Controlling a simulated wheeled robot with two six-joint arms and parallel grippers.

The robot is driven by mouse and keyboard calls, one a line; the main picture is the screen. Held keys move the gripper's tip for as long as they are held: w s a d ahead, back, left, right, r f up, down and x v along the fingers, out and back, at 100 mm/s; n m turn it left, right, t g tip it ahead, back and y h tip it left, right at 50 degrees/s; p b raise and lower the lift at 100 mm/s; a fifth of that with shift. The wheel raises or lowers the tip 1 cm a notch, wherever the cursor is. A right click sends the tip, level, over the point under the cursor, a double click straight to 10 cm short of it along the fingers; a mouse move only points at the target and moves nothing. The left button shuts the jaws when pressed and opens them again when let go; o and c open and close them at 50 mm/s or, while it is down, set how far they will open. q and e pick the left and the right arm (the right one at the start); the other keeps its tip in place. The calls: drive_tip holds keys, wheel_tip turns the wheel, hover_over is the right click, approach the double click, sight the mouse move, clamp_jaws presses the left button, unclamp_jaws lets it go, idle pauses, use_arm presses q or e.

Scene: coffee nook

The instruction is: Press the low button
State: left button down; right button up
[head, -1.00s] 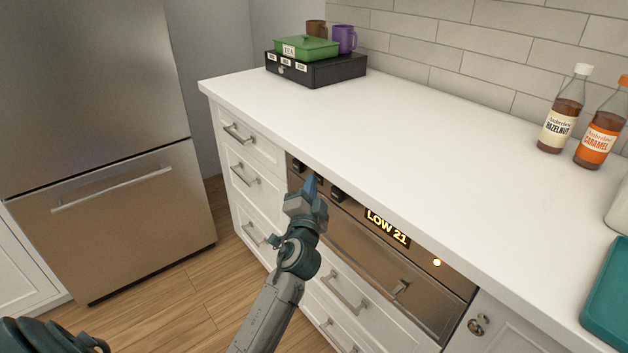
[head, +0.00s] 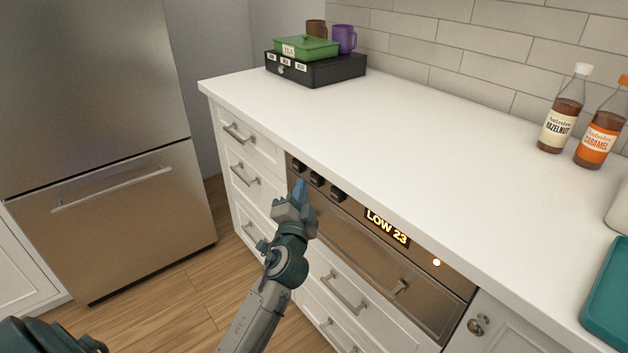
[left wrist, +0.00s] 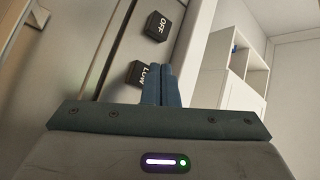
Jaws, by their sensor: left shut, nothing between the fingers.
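The low button, a dark block marked LOW (left wrist: 137,73), shows in the left wrist view beside my left fingertips, which partly cover it. A dark button marked OFF (left wrist: 157,26) is farther up the same panel. In the head view, several dark buttons (head: 317,179) sit in a row at the left end of the steel drawer front; their labels are too small to read there. The amber display (head: 387,226) reads LOW 23. My left gripper (head: 301,188) is shut and empty, just below and in front of the buttons; it also shows in the left wrist view (left wrist: 162,80). My right gripper is out of view.
The white countertop (head: 400,150) overhangs the panel just above the buttons. The steel front (head: 360,250) has a handle and a lit round lamp (head: 436,262). White drawers with handles (head: 245,174) flank it on the left. Floor is clear in front.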

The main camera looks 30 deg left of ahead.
use_arm(q)
drive_tip(key=s, duration=0.1)
drive_tip(key=s+a, duration=0.1)
drive_tip(key=s, duration=0.2)
drive_tip(key=shift+a, duration=0.35)
drive_tip(key=shift+s, duration=0.1)
